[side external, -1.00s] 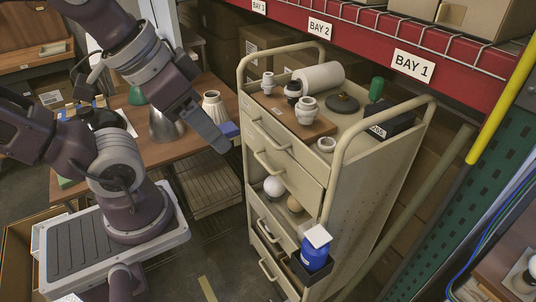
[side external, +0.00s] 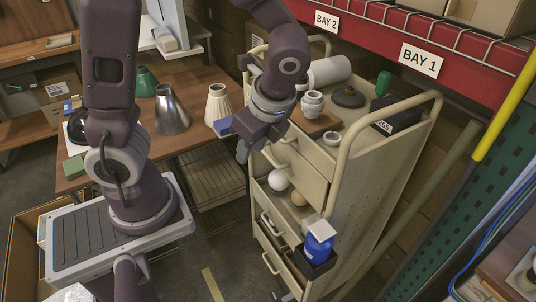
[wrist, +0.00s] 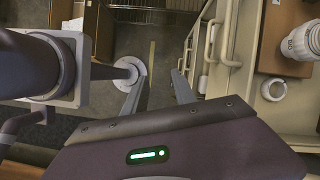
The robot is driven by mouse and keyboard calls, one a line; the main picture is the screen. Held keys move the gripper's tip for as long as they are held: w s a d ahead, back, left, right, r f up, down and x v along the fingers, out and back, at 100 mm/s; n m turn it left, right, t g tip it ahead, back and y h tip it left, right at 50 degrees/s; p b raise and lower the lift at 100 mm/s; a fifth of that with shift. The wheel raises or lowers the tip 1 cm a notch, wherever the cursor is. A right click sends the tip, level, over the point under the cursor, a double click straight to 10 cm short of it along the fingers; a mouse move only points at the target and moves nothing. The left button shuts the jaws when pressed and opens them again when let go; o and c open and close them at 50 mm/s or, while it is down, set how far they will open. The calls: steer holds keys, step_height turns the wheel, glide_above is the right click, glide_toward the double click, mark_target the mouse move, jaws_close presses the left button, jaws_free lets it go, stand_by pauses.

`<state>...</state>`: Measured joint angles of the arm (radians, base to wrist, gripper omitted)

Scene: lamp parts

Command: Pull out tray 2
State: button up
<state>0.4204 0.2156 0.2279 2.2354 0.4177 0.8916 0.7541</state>
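The cream cart (side external: 375,185) has stacked drawers and trays with bar handles on its front. An upper drawer front (side external: 308,178) has a handle (side external: 274,160) just right of my gripper. Lower handles (side external: 267,226) show beneath an open shelf. I cannot read tray numbers, so which one is tray 2 is unclear. My gripper (side external: 242,152) points down in front of the upper drawers, and my wrist hides part of their left side. In the wrist view, my fingers (wrist: 159,82) are apart and empty, left of the handles (wrist: 210,43); contact is not visible.
White and tan balls (side external: 279,180) sit on the open shelf. A blue container (side external: 318,246) stands low at the cart's right front. White parts (side external: 312,103) and a black box (side external: 396,121) stand on top. A wooden table with lampshades (side external: 218,105) is left of my gripper.

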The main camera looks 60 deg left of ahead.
steer(key=w+a+f+m+y, duration=0.2)
steer(key=f+m+y, duration=0.2)
steer(key=f+m, duration=0.25)
steer(key=w+a+f+m+y, duration=0.2)
steer(key=f+m+y, duration=0.1)
steer(key=f+m, duration=0.3)
steer(key=m+t+y, duration=0.4)
steer(key=m+t, duration=0.3)
steer(key=m, duration=0.9)
glide_toward(267, 153)
steer(key=a, duration=0.3)
steer(key=x, duration=0.5)
steer(key=w+x, duration=0.1)
steer(key=x, duration=0.1)
steer(key=shift+f, duration=0.4)
steer(key=shift+d, duration=0.1)
steer(key=shift+c, duration=0.3)
jaws_close()
